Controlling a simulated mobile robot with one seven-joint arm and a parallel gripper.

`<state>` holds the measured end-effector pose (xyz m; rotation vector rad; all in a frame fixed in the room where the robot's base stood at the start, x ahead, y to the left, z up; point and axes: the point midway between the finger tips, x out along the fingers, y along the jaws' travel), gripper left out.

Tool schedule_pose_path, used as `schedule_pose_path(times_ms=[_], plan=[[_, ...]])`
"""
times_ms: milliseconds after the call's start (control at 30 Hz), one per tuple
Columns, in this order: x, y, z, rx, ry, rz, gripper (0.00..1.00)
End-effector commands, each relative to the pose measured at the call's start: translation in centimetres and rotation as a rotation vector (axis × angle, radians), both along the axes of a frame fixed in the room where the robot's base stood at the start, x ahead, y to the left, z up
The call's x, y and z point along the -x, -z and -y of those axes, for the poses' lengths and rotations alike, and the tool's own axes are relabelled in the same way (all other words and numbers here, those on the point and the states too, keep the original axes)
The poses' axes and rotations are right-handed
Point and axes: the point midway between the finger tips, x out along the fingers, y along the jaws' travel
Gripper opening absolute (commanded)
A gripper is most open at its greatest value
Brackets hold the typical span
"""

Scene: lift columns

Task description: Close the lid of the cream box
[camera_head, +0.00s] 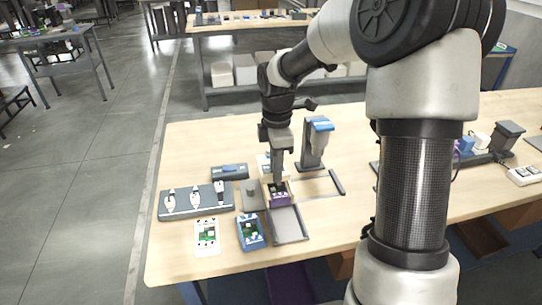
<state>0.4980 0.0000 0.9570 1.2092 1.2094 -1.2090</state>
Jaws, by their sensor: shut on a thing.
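A small cream box (289,187) with a purple front sits on the wooden table, just behind a grey tray. A cream panel (262,163) shows behind and left of my gripper; it may be the box's raised lid, but I cannot tell for sure. My gripper (278,183) points straight down at the box, with its fingertips at or just inside the opening. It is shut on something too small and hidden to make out. My wrist hides part of the box and panel.
The grey tray (288,226) lies in front of the box. A blue case with a green board (250,232), a white-framed board (207,236) and a grey holder with tools (168,207) stand left. A grey stand with a blue top (320,125) rises behind right.

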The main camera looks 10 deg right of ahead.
Motion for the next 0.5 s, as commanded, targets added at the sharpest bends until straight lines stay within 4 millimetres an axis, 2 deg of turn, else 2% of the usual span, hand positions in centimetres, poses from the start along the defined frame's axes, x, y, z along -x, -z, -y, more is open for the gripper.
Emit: schedule_pose_path(times_ms=[500], plan=[[3.2, -0.1, 0.0, 0.001, 0.001, 0.000, 0.00]])
